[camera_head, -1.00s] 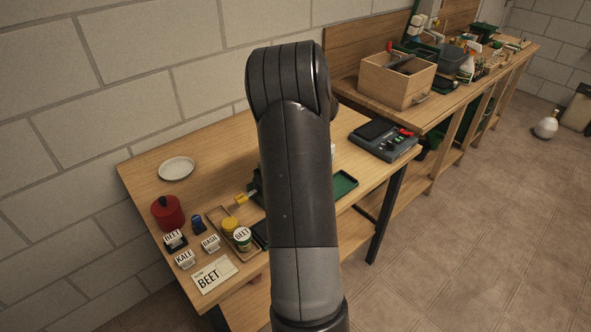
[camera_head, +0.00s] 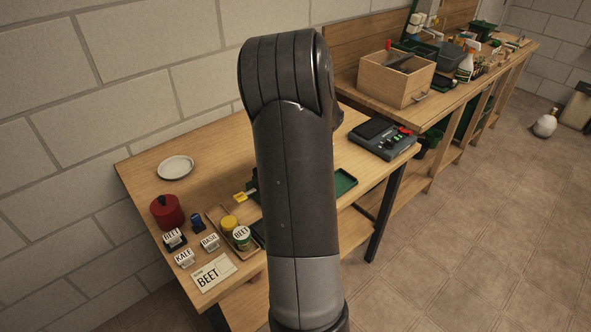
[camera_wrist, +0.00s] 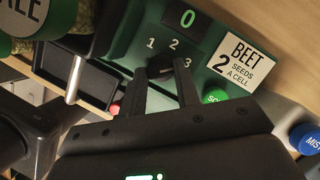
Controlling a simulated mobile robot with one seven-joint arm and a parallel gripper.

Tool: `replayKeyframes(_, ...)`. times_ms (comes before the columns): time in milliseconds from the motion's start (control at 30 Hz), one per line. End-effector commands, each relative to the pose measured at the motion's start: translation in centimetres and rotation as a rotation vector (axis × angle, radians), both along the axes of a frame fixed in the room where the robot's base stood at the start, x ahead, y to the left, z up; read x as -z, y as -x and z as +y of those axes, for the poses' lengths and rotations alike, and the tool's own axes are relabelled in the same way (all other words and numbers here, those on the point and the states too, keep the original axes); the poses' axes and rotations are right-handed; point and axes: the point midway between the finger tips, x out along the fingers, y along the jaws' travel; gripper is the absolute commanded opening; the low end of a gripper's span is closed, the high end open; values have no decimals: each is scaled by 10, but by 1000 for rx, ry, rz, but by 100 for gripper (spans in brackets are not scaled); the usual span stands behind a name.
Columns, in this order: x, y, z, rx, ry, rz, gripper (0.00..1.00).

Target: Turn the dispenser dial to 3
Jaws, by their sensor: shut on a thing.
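The wrist view shows the green dispenser panel (camera_wrist: 128,38) with the numbers 1, 2 and 3 in an arc and a display (camera_wrist: 187,18) reading 0. The dark dial (camera_wrist: 163,64) sits just below the numbers. My gripper (camera_wrist: 162,76) is shut on the dial, with one finger on each side. The fingers hide part of the dial, and I cannot tell which number it points to. In the head view my own arm hides my gripper and most of the dispenser.
A label (camera_wrist: 238,60) reading "BEET 2 seeds a cell" is right of the numbers. A green button (camera_wrist: 215,97) and a blue cap (camera_wrist: 306,138) are close by. In the head view a seed card (camera_head: 213,273), red pot (camera_head: 167,211) and white plate (camera_head: 175,167) are on the table.

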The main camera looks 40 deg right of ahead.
Motion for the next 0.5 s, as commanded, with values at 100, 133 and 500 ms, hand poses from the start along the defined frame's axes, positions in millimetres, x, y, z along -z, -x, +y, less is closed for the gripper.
replayKeyframes(100,-1,-1,0,6,1,-2,6)
replayKeyframes(133,-1,-1,0,7,0,-2,6)
replayKeyframes(500,-1,-1,0,6,0,-1,36)
